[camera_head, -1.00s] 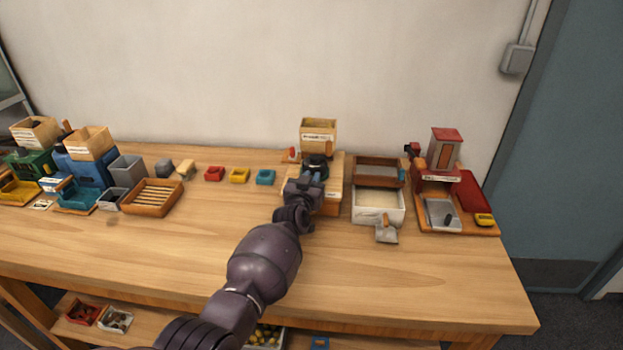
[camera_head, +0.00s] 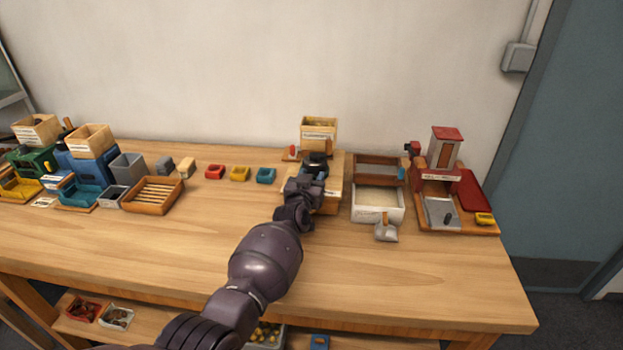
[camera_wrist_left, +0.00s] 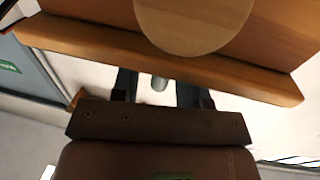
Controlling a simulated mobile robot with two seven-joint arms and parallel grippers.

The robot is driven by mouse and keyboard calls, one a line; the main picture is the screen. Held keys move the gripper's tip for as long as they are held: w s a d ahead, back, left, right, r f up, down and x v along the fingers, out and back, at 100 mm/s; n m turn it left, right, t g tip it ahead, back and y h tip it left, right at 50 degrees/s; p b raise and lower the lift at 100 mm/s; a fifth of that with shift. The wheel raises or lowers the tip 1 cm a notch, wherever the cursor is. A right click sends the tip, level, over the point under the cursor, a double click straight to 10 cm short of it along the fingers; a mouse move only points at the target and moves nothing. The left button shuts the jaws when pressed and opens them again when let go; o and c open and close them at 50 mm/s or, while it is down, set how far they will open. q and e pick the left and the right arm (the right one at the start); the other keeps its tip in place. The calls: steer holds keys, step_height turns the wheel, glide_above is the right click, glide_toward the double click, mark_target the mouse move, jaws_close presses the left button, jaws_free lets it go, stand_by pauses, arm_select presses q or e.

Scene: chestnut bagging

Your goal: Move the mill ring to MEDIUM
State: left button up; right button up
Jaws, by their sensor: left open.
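The mill (camera_head: 319,133) stands at the back of the table, a wooden body with an open-topped hopper. Its dark ring (camera_head: 315,160) sits below the hopper, partly hidden by my left gripper. The ring's setting marks are too small to read. My left gripper (camera_head: 312,178) is at the mill's front, just below the ring; I cannot tell whether it touches. My right gripper is not in view.
A wooden-framed sieve (camera_head: 380,168) and white box (camera_head: 377,203) with a scoop (camera_head: 386,229) stand right of the mill. A red-topped machine (camera_head: 444,160) is farther right. Small red, yellow and teal trays (camera_head: 266,175) lie left. The front table is clear.

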arm_select(q)
steer(key=shift+s, duration=0.1)
steer(key=shift+s+a+p, duration=0.2)
steer(key=shift+s+p, duration=0.15)
steer(key=shift+s, duration=0.25)
steer(key=p+v, duration=0.1)
steer(key=v, duration=0.8)
steer(key=shift+s+p, duration=0.2)
steer(key=shift+p, duration=0.15)
stand_by(0.6)
